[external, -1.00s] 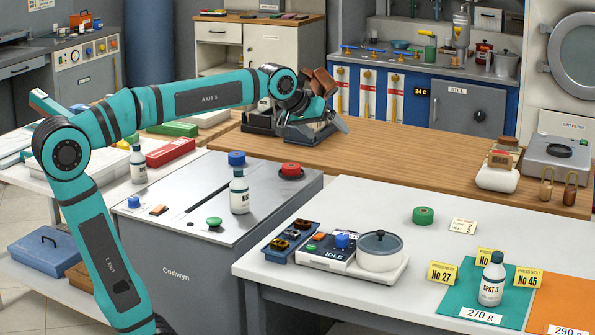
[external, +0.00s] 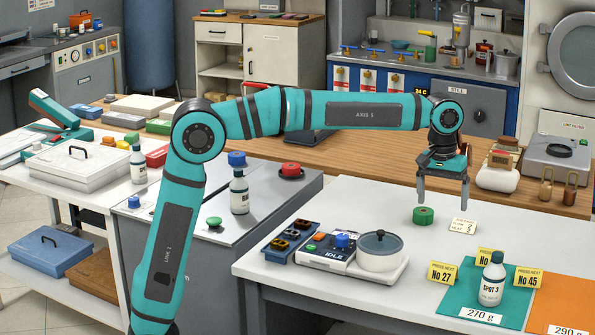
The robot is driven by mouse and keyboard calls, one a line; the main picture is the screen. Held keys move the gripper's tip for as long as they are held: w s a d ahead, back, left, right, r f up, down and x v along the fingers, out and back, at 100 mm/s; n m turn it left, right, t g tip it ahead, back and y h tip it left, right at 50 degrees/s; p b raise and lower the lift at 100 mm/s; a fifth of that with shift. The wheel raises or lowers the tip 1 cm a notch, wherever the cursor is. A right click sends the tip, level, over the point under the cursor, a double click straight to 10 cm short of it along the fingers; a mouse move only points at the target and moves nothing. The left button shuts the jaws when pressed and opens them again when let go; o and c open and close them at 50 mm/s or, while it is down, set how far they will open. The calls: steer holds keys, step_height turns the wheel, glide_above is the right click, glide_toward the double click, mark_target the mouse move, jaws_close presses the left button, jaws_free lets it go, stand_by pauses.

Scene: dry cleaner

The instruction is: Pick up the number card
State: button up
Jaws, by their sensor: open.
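Several yellow cards with printed numbers stand on the white table at the right. One reads No 27 (external: 442,273) and stands at the left edge of the green mat. Another, No 45 (external: 528,276), stands right of the white SPOT 3 bottle (external: 491,285). A third number card (external: 484,256) is partly hidden behind that bottle. I cannot tell which one the task means. My gripper (external: 442,203) points down, open and empty, above the back of the white table, behind and above the cards. Its fingers hang near a green roll (external: 423,215).
A small cream card (external: 463,226) lies beside the green roll. A scale with a lidded pot (external: 380,250) stands left of the cards. The green mat (external: 456,296) and orange mat (external: 560,302) lie at the front right. Bare table (external: 350,205) lies left of the roll.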

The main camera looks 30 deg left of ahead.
steer(key=s+d, duration=0.1)
steer(key=d, duration=0.1)
glide_toward(444, 265)
steer(key=f, duration=0.5)
steer(key=shift+w+f, duration=0.1)
steer(key=shift+w, duration=0.3)
steer(key=shift+s+d+f, duration=0.1)
steer(key=shift+d+f, duration=0.05)
steer(key=shift+f, duration=1.15)
steer(key=shift+d+f, duration=0.15)
steer(key=shift+f, duration=1.15)
steer(key=shift+c, duration=0.4)
steer(key=c, duration=1)
